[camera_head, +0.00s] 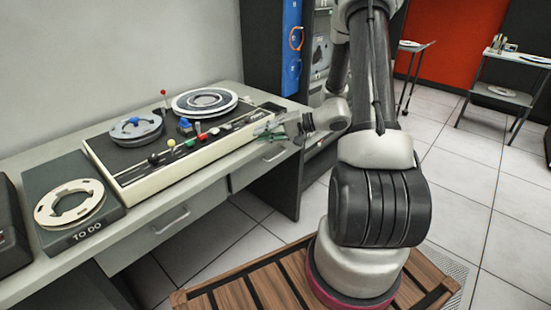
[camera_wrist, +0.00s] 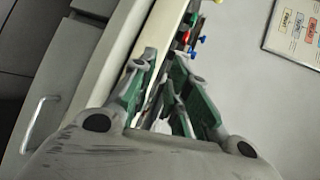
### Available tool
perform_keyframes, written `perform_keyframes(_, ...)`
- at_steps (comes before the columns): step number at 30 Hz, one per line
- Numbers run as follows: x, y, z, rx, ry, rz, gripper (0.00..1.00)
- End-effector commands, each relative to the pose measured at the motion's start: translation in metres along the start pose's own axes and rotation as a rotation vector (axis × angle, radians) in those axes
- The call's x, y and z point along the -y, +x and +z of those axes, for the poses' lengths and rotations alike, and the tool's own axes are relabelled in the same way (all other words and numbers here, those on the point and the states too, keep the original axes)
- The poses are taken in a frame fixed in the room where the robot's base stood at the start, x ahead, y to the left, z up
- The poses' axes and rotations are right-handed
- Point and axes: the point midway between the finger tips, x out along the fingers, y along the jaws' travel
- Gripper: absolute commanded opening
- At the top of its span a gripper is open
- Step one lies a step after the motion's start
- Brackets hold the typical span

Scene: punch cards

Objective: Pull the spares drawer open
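Two grey drawers show under the desk in the head view. The left drawer (camera_head: 140,246) has a bar handle (camera_head: 171,221), and the right drawer (camera_head: 248,170) has a handle (camera_head: 273,154). Both look shut. No label can be read on either, so I cannot tell which is the spares drawer. My gripper (camera_head: 264,131) is above the right drawer's handle, by the console's front right corner. In the wrist view, my gripper (camera_wrist: 162,72) has its green-padded fingers apart with nothing between them. A drawer handle (camera_wrist: 37,122) lies to their left, apart from them.
A console (camera_head: 150,185) with reels, levers and coloured knobs stands on the desk (camera_head: 205,178), close to my gripper. A "TO DO" tray (camera_head: 105,222) holding a reel is at left. A wooden platform (camera_head: 235,297) lies below.

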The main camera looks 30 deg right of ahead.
Motion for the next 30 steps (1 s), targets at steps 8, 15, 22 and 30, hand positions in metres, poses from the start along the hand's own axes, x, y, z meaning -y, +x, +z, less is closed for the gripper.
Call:
perform_keyframes(8, -0.144, -0.005, -0.1, -0.429, 0.112, -0.133, 0.17)
perform_keyframes(15, -0.203, -0.013, -0.124, -0.594, 0.133, -0.132, 0.17)
perform_keyframes(22, -0.203, 0.012, -0.142, -0.601, 0.129, -0.131, 0.17)
perform_keyframes(30, -0.2, 0.043, -0.165, -0.601, 0.132, -0.131, 0.17)
